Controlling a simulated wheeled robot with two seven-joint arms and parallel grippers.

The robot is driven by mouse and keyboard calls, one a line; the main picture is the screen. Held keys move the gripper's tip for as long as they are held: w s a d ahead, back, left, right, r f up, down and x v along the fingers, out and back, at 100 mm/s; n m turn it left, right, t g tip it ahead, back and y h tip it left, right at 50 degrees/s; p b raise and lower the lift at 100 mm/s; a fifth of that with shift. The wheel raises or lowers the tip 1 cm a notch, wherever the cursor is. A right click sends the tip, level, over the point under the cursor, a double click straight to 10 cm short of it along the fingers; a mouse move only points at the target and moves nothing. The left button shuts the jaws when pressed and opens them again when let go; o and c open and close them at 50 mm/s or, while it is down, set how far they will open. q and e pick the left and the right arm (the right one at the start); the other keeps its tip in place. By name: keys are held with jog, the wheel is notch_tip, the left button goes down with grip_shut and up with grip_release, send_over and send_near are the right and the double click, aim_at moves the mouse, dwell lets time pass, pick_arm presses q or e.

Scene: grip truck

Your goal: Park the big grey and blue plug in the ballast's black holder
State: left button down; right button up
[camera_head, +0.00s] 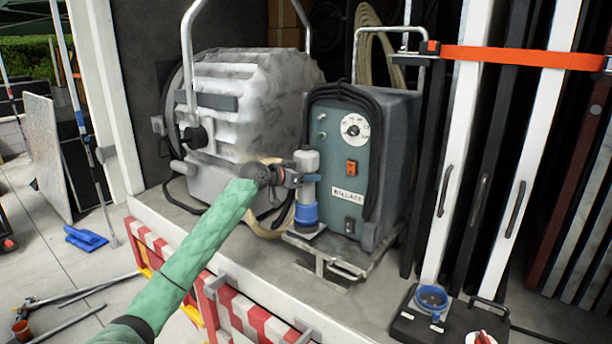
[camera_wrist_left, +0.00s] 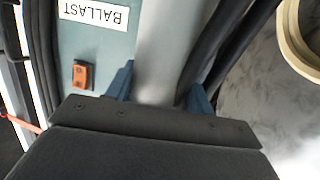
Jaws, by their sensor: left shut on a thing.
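The plug stands about upright in the head view, with a grey upper body (camera_head: 307,160) and a blue lower end (camera_head: 306,214). My left gripper (camera_head: 308,180) is shut around its grey body, in front of the left part of the ballast (camera_head: 338,150). In the left wrist view the grey plug body (camera_wrist_left: 168,45) shows between the blue fingers of my left gripper (camera_wrist_left: 160,92), with the ballast face (camera_wrist_left: 75,40) behind. A dark part shows just under the plug's blue end; I cannot tell whether this is the black holder or whether they touch. My right gripper is out of view.
A large silver lamp (camera_head: 235,100) stands left of the ballast. A black cable (camera_head: 369,150) loops over the ballast's front. A black box with a blue socket (camera_head: 432,298) lies at the lower right. White uprights with an orange strap (camera_head: 520,56) stand at the right.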

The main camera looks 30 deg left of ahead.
aim_at(299, 163)
pick_arm(q)
jog(key=shift+f, duration=0.4)
jog(key=shift+c, duration=2.4)
grip_release()
jog(key=o, duration=0.3)
jog(key=shift+f, duration=0.1)
jog(key=shift+r, duration=0.25)
jog(key=shift+r+p, duration=1.1)
jog(key=shift+r, duration=1.2)
